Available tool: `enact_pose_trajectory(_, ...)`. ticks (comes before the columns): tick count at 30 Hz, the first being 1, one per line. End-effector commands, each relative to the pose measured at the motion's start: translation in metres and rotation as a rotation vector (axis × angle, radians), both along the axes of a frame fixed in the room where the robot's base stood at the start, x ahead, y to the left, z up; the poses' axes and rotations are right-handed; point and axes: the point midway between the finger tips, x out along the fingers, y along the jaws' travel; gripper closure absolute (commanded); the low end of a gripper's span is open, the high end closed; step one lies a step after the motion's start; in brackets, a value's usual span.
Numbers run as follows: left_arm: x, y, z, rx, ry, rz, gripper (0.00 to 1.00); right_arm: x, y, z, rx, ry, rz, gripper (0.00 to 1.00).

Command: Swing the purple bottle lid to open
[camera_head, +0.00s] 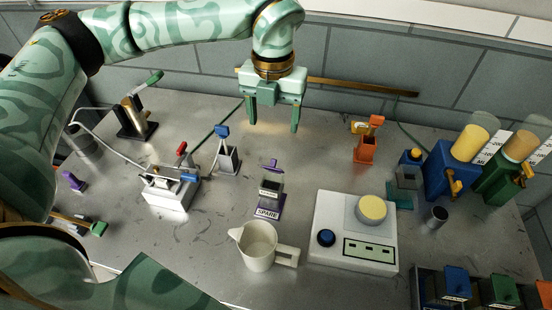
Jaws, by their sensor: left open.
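A small dark bottle (270,189) with a purple lid (272,167) on top stands near the middle of the bench, by a purple base marked SPARE (267,212). I cannot tell how far the lid is swung. Another small purple piece (72,181) is at the far left, partly behind my arm. My left gripper (272,127) points down, open and empty, above the bench and further back than the bottle. It does not touch the lid. My right gripper is not in view.
A white jug (258,247) stands just in front of the bottle, and a white scale-like box (355,232) to its right. A white device (170,187) with red and blue levers is left. An orange holder (367,141) and blue dispenser (449,172) are right. Bench under the gripper is clear.

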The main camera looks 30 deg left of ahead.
Motion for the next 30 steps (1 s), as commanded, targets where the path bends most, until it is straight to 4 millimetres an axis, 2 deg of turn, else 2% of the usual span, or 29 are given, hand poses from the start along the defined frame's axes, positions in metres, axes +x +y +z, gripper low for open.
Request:
enact_pose_trajectory(1,-0.001,0.0,-0.016,0.001,0.006,-0.001,0.34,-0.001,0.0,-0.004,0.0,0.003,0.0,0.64)
enact_pose_trajectory(9,-0.001,-0.001,-0.086,-0.002,0.007,-0.003,0.34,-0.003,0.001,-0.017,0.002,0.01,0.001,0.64)
enact_pose_trajectory(15,0.0,-0.001,-0.12,-0.003,0.004,-0.003,0.34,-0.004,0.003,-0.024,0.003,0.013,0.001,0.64)
enact_pose_trajectory(20,0.0,-0.001,-0.13,-0.003,0.0,-0.004,0.34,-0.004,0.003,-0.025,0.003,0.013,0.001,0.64)
enact_pose_trajectory(28,0.0,-0.001,-0.131,-0.003,0.0,-0.004,0.34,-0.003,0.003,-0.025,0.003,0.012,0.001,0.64)
enact_pose_trajectory(29,0.0,-0.001,-0.131,-0.003,0.0,-0.004,0.36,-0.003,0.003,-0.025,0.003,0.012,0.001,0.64)
enact_pose_trajectory(30,0.0,-0.001,-0.131,-0.003,0.0,-0.004,0.48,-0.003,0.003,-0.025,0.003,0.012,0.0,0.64)
